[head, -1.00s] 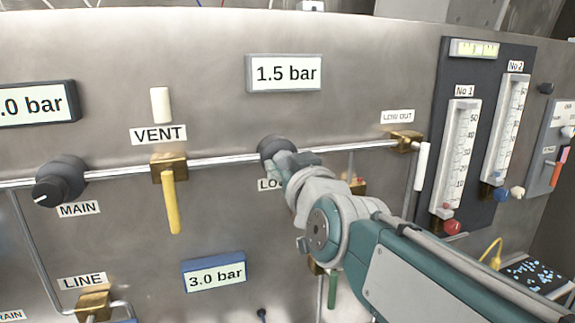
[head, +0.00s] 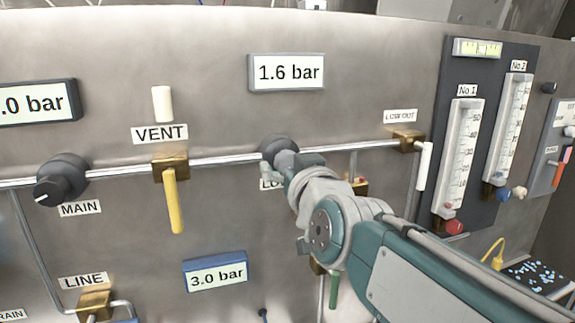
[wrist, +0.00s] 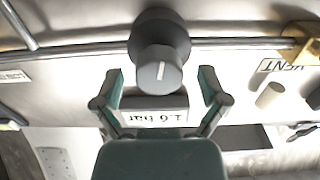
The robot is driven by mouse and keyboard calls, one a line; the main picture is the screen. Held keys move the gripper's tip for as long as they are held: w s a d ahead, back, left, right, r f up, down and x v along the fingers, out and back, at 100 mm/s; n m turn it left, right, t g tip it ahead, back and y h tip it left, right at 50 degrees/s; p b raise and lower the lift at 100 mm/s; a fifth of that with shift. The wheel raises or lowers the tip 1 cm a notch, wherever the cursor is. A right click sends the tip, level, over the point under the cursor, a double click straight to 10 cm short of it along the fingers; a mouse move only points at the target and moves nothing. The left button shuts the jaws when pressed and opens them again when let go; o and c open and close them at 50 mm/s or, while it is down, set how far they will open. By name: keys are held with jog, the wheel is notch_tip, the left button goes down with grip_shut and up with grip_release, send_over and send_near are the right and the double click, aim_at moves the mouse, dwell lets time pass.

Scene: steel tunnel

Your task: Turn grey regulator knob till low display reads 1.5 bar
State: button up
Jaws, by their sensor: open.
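The grey regulator knob (head: 277,146) sits on the pipe above a label partly hidden by my gripper, starting "LO". My gripper (head: 306,160) is in front of it and covers part of it. In the wrist view the knob (wrist: 158,66) shows whole, its white pointer line near upright in the picture. My gripper (wrist: 160,76) is open there, one finger on each side of the knob, with visible gaps. The grey-framed display (head: 287,72) above the knob reads 1.6 bar. It shows upside down between the fingers in the wrist view (wrist: 156,117).
The black MAIN knob (head: 62,180) and yellow VENT lever (head: 173,200) are to the left. A blue-framed display (head: 215,272) reads 3.0 bar. A white lever (head: 424,166) by LOW OUT and gauges No.1 (head: 459,155) and No.2 are to the right.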

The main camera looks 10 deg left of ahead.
jog(key=v, duration=0.7)
jog(key=shift+f, duration=0.1)
jog(key=s+d+f+m+g+h, duration=0.3)
jog(key=s+d+f+g+h, duration=0.1)
jog(key=d+f, duration=0.7)
jog(key=s+d+f+m+g+h, duration=0.3)
jog(key=s+d+f+g+h, duration=0.2)
jog(key=s+d+f, duration=0.3)
jog(key=d+f, duration=0.4)
jog(key=f, duration=0.2)
jog(key=shift+s+d+f+g, duration=0.15)
jog(key=shift+s+f+g, duration=0.1)
jog(key=shift+s+g, duration=0.15)
dwell(1.6)
